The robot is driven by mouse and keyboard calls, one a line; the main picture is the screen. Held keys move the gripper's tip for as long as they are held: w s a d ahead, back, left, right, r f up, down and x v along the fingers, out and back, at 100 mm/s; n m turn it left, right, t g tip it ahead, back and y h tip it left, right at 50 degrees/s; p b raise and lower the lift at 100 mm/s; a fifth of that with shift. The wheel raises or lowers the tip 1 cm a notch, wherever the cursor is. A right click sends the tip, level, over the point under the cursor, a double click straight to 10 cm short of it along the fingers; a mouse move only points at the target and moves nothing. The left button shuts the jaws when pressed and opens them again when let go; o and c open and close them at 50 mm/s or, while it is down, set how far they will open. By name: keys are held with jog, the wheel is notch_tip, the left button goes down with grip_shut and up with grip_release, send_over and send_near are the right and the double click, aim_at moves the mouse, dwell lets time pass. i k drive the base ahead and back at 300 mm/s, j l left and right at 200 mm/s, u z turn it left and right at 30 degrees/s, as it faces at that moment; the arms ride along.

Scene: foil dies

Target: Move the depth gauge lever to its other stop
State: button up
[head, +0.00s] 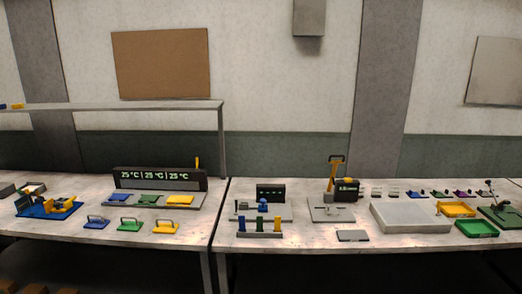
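A gauge-like device stands on a light grey base plate (330,210) on the right bench. It has a small black display (346,190) with pale characters too small to read. An orange-yellow upright frame or handle (335,161) rises behind the display's left side, above a grey post. This may be the depth gauge and its lever, but I cannot tell for sure. I cannot make out the stops or which one a lever rests against. My gripper is not in view.
Left of the device are a dark display (270,193) and a rack (258,234) with coloured blocks. A grey plate (353,236) lies in front; a large pale tray (411,218) is to the right. The left bench holds a long temperature display (160,179) and coloured handled pieces.

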aim_at(334, 177)
jog(key=i+l, duration=0.25)
jog(key=i, duration=0.25)
jog(key=i+l, duration=0.25)
jog(key=i, duration=0.3)
jog(key=i+l, duration=0.2)
jog(key=i, duration=0.3)
jog(key=i+l, duration=0.25)
jog(key=i, duration=0.3)
jog(key=k, duration=0.15)
jog(key=l+z, duration=0.05)
